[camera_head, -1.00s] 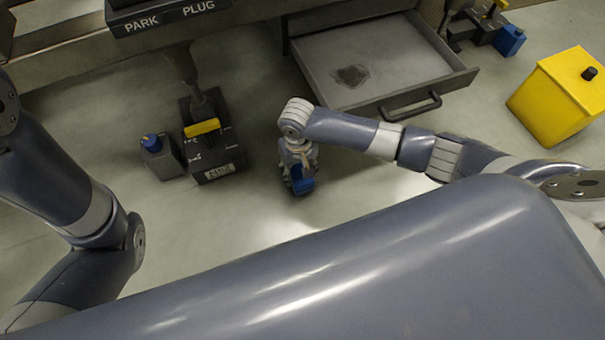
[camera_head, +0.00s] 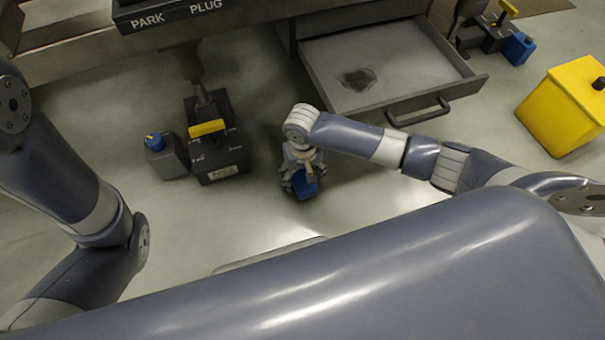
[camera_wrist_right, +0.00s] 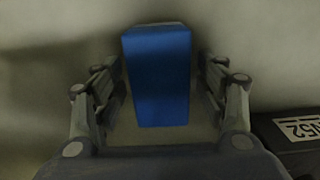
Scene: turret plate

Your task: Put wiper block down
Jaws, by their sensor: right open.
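The wiper block is the blue block (camera_wrist_right: 158,75) between the fingers of my right gripper (camera_wrist_right: 160,95) in the right wrist view. The fingers are open, one on each side of it, with narrow gaps. In the head view my right gripper (camera_head: 301,180) points down, and the blue block (camera_head: 306,188) shows at its front. My gripper hides part of the block there. I cannot tell whether its underside touches the surface below. My left arm is at the left edge of the head view; its gripper is not seen.
A dark box with a yellow handle (camera_head: 207,129) and a grey bottle with a blue cap (camera_head: 166,157) stand left of my right gripper. An open drawer (camera_head: 440,75) is behind my right arm. A yellow container (camera_head: 562,110) stands at the right. Floor around the block is clear.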

